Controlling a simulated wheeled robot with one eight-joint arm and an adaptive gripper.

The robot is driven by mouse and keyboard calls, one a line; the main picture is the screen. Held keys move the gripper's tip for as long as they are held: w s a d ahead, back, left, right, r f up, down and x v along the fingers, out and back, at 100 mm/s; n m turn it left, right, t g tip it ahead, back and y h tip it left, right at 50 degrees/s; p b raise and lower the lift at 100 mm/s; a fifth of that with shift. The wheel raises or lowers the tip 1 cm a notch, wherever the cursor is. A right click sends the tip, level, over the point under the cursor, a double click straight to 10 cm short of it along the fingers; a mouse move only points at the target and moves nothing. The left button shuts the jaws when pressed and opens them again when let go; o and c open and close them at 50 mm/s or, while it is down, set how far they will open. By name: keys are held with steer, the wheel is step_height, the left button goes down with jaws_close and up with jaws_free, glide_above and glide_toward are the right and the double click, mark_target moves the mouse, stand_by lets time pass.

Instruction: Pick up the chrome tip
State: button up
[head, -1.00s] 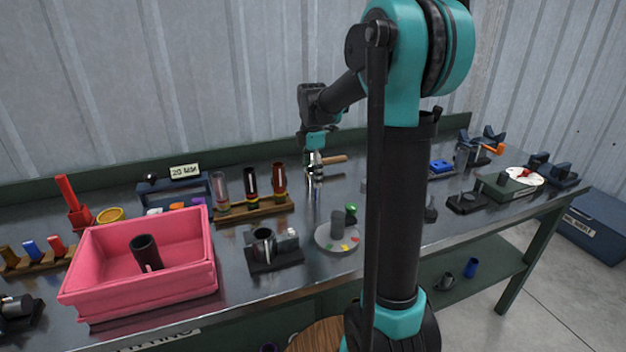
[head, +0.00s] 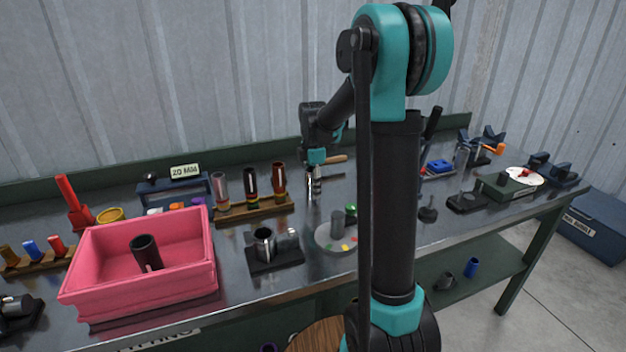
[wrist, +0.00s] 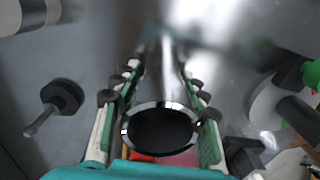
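The chrome tip (head: 313,189), a shiny upright tube, appears to stand on the bench in the head view, just below my gripper (head: 314,170). In the wrist view, the dark open mouth and bright rim of the chrome tip (wrist: 160,131) face the camera. The two green-padded fingers of my gripper (wrist: 160,72) lie on either side of the tube, very close to its wall. Whether the pads touch it cannot be told. The fingers are too small in the head view to judge.
A wooden rack of tubes (head: 253,207) stands left of the tip. A round grey tray (head: 327,243) with a grey cylinder and green knob is in front. A wooden-handled tool (head: 335,159) lies behind. A pink bin (head: 187,282) sits at front left.

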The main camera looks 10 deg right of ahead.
steer(key=c, duration=0.5)
steer(key=shift+o, duration=0.2)
